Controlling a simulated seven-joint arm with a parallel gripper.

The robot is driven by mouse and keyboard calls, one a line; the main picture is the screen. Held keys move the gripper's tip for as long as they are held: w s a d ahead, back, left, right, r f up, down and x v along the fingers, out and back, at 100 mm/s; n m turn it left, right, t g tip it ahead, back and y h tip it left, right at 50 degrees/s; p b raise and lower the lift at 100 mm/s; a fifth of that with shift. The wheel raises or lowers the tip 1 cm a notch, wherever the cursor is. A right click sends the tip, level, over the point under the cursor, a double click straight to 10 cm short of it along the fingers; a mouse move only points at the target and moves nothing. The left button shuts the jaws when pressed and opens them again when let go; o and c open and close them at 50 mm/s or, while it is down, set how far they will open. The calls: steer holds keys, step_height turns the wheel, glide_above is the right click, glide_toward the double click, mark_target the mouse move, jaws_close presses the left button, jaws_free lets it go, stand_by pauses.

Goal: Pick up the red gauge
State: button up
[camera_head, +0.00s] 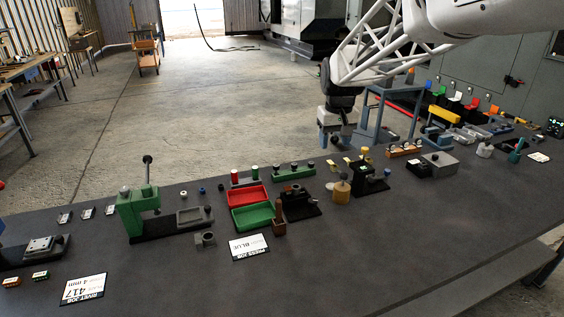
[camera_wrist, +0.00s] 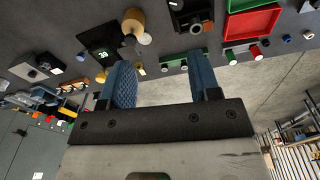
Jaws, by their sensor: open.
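A small upright cylinder with a red top (camera_head: 235,176), which looks like the red gauge, stands in a low rack behind the trays. In the wrist view the red cylinder (camera_wrist: 256,52) is beside a green one, at upper right, beyond the fingers. My gripper (camera_wrist: 166,68) is open with two blue, textured fingers apart and nothing between them. In the head view my gripper (camera_head: 331,140) hangs above the back edge of the bench, to the right of the rack and clear of it.
A red tray (camera_head: 231,197) and a green tray (camera_head: 236,222) are in front of the rack. A green rack (camera_head: 293,172) and black fixtures are on its right. A green press (camera_head: 131,212) stands on the left.

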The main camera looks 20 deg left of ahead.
steer(key=w+a+f+n, duration=0.15)
steer(key=a+f, duration=0.25)
steer(key=a, duration=0.5)
steer(key=w+a+f+n, duration=0.1)
steer(key=w+a+f, duration=0.25)
steer(key=a, duration=0.65)
steer(key=n, duration=0.2)
glide_above(234, 171)
steer(key=shift+g, duration=0.4)
step_height(234, 171, down, 10)
steer(key=shift+r, duration=0.15)
steer(key=shift+f, duration=1.35)
steer(key=shift+f, duration=0.1)
steer(key=shift+s+f, duration=0.1)
steer(key=shift+f, duration=2.35)
steer(key=shift+c, duration=0.3)
